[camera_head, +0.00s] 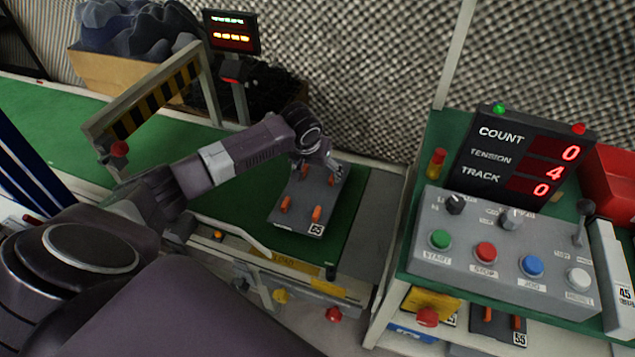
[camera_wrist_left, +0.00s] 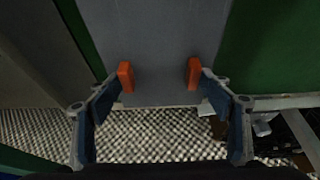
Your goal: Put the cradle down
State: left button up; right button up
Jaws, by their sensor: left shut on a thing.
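In the left wrist view the fingers of my left gripper (camera_wrist_left: 162,88) are spread on either side of two orange pegs of the cradle (camera_wrist_left: 158,40). The far edge is partly hidden by the gripper. My right gripper is not in view.
A striped barrier arch (camera_head: 150,100) spans the belt at left. A control console (camera_head: 500,255) with a count display stands on a bench at right. A similar plate (camera_head: 495,325) lies on the shelf below. The belt left of the cradle is partly hidden by my arm.

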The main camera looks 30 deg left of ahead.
aim_at(318, 180)
pick_arm(q)
jog(key=shift+f+b, duration=0.5)
jog(key=shift+f, duration=1.35)
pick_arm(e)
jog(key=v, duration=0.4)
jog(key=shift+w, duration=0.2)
pick_arm(q)
jog(key=o, duration=1.4)
jog(key=shift+f, duration=0.1)
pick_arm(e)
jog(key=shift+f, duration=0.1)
pick_arm(q)
jog(key=shift+r, duration=0.25)
jog(key=shift+s+d+r, duration=0.1)
jog(key=shift+s+r, duration=0.05)
jog(key=shift+r, duration=0.15)
jog(key=p+v, duration=0.3)
jog(key=v, duration=0.6)
jog(key=shift+s+r, duration=0.2)
jog(key=shift+r, duration=0.15)
jog(key=shift+s+r+p, duration=0.3)
jog(key=shift+r, duration=0.25)
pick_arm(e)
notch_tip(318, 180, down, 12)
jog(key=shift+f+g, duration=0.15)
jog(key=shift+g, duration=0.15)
